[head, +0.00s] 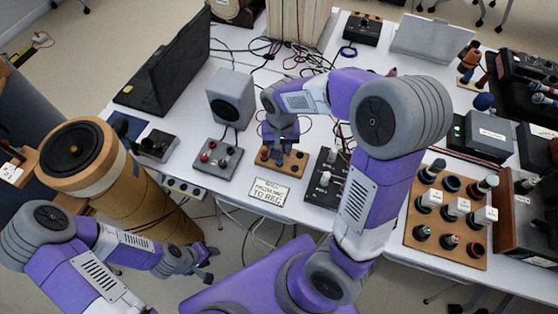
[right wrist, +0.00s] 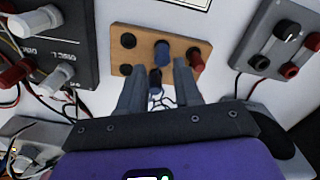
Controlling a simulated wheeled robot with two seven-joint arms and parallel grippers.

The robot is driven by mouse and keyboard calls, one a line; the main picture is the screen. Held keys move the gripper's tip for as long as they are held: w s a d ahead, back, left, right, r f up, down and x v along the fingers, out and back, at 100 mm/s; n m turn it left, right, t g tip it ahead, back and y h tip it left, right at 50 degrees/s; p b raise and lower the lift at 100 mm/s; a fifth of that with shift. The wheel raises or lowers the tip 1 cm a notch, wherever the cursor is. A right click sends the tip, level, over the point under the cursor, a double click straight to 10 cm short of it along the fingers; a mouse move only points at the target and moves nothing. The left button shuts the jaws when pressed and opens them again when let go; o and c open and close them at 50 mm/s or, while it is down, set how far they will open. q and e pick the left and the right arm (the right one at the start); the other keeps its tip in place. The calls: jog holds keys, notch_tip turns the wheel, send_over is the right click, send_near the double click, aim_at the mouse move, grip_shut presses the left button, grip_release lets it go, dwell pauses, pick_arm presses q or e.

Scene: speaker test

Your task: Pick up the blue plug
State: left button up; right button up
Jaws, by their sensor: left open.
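The blue plug (right wrist: 162,52) stands in a small wooden board (right wrist: 144,35) in the right wrist view. My left gripper (head: 205,264) is open and empty, low at the left.
A grey box with knobs (head: 218,157) and a dark panel (head: 324,178) flank the board. A sign (head: 268,191) lies in front. A speaker (head: 231,97) and a laptop (head: 165,75) stand behind. A brown cylinder (head: 130,185) is near my left arm.

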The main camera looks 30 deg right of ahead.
jog(key=f+b, duration=0.2)
jog(key=f, duration=0.3)
jog(key=shift+a, duration=0.2)
jog(key=shift+r, duration=0.1)
grip_shut()
notch_tip(320, 180, up, 10)
jog(key=p, duration=0.4)
